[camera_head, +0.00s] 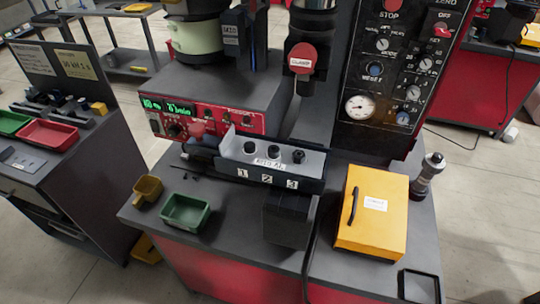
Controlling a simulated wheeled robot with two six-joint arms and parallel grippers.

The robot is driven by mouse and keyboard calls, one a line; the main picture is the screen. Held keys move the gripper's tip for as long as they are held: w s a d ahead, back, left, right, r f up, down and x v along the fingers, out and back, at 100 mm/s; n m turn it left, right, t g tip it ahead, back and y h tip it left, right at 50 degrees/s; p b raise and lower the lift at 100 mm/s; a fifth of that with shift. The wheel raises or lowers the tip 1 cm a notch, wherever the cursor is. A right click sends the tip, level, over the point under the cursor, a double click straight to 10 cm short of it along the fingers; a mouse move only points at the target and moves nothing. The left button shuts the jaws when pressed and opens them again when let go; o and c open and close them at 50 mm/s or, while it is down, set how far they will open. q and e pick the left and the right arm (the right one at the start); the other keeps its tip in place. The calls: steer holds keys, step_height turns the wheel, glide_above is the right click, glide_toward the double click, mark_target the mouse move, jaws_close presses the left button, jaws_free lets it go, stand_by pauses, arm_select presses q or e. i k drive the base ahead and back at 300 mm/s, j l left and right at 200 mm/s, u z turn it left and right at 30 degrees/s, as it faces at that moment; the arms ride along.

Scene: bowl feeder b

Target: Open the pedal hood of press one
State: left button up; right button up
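A yellow box-shaped hood (385,228) sits on the right part of the grey bench top. It has a black bar handle (353,207) on its left side and a small white label on top. The hood looks closed, and whatever is under it is hidden. The tall dark press panel (372,130) with a gauge, knobs and a red stop button stands behind it. Neither of my grippers can be made out in the head view.
A black-and-silver cylinder (428,177) stands close right of the hood. A dark shallow tray (419,287) lies in front. Left are a dark block (289,220), a numbered rack (268,170), a green bin (186,211) and a small yellow bin (147,189).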

mark_target(373, 212)
steer(key=z, duration=1.05)
